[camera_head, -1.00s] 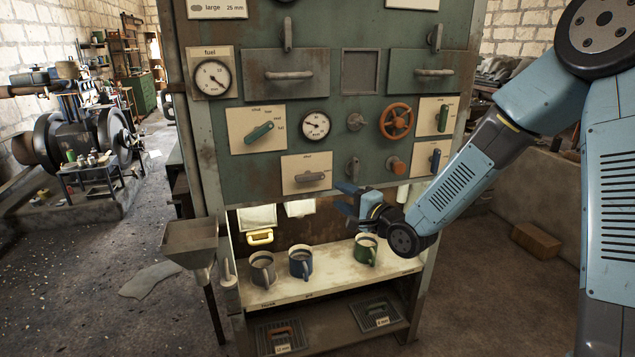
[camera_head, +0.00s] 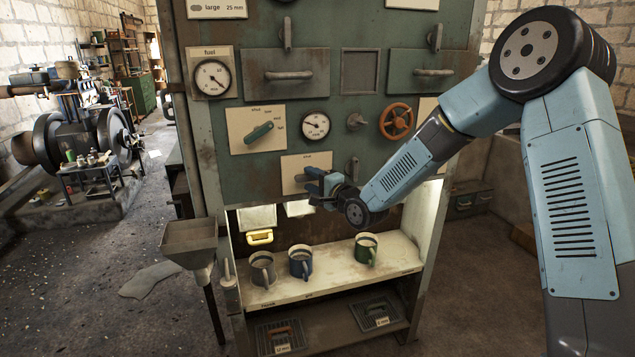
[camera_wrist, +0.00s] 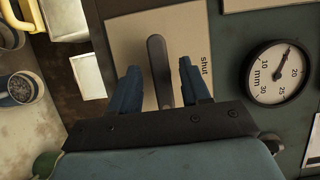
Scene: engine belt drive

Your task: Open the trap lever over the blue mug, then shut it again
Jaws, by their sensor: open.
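The trap lever is a grey handle lying level on a pale plate marked "shut" (camera_head: 299,161), above the blue mug (camera_head: 300,263). My gripper (camera_head: 313,184) covers most of the lever in the head view. In the wrist view, the lever (camera_wrist: 157,62) shows between the two blue fingers of my open gripper (camera_wrist: 158,68), with a gap on each side. The lever's end reaches past the fingertips. I cannot tell how deep the fingers are around it. The blue mug also shows at the left of the wrist view (camera_wrist: 20,88).
A grey mug (camera_head: 262,269) and a green mug (camera_head: 366,249) stand on the shelf (camera_head: 333,277) beside the blue one. A green-handled lever (camera_head: 258,132), a dial (camera_head: 315,127) and an orange handwheel (camera_head: 396,122) sit on the panel above. A hopper (camera_head: 194,239) stands at the left.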

